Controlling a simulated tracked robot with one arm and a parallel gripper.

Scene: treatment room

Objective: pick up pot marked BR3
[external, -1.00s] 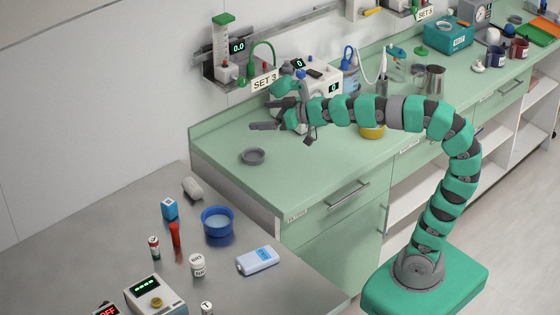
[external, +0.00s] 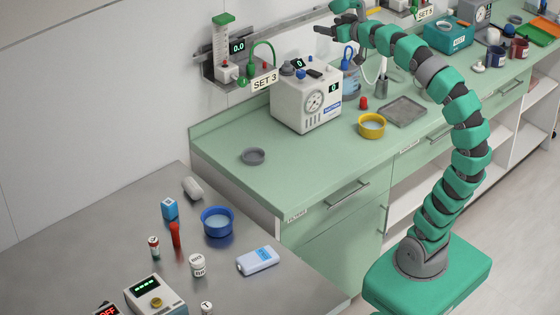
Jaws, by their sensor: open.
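A small white lidded pot (external: 198,265) stands upright on the grey table in the lower left. It has dark lettering on its side, too small to read surely; it may be BR3. My gripper (external: 328,18) is open and empty, raised high at the top middle near the wall rail. It is far from the white pot and touches nothing that I can see.
Near the pot on the grey table (external: 110,225) are a blue dish (external: 217,222), a red tube (external: 175,235), a pale blue device (external: 258,261) and a red-topped vial (external: 154,247). The green counter (external: 220,150) holds a white machine (external: 306,101) and a yellow dish (external: 371,126).

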